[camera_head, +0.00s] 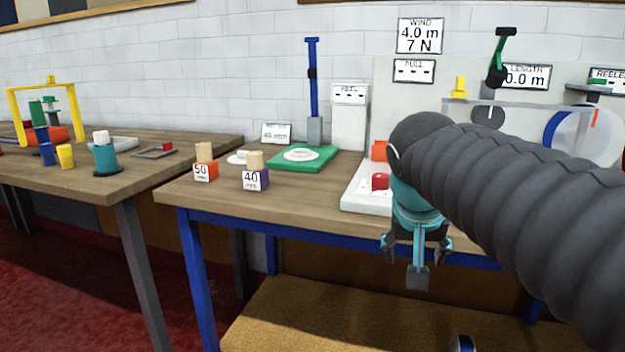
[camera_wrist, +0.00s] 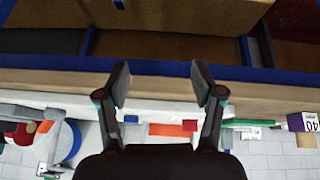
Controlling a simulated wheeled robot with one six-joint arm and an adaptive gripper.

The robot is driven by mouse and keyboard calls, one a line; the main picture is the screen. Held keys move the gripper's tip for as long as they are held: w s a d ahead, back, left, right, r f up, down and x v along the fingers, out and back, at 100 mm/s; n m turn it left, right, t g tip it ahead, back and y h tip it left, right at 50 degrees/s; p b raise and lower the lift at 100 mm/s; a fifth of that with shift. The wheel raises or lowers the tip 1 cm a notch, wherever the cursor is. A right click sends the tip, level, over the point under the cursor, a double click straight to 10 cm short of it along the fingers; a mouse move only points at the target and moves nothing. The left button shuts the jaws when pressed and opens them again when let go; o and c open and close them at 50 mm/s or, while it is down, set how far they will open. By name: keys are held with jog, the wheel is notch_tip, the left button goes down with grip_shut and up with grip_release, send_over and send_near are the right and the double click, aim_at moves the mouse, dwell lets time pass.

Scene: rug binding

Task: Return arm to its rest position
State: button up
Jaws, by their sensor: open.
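My gripper (camera_head: 417,262) hangs at the end of my dark, ribbed arm, in front of the right-hand table's front edge. It points downward in the head view. In the wrist view my gripper (camera_wrist: 160,88) shows two dark fingers spread apart with nothing between them. The wrist view is upside down, with the table's blue front rail (camera_wrist: 165,68) beyond the fingertips. My arm hides part of the table's right side in the head view.
The right-hand wooden table (camera_head: 330,195) carries a white tray (camera_head: 362,200) with a red knob, a green board (camera_head: 290,165), and blocks marked 50 (camera_head: 205,172) and 40 (camera_head: 255,180). A second table (camera_head: 90,180) stands left, with a gap between. A brown surface (camera_head: 300,315) lies low in front.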

jog(key=s+f+n+y, duration=0.2)
jog(key=s+f, duration=1.2)
jog(key=shift+s+a+f+n, duration=0.25)
jog(key=shift+n, duration=0.15)
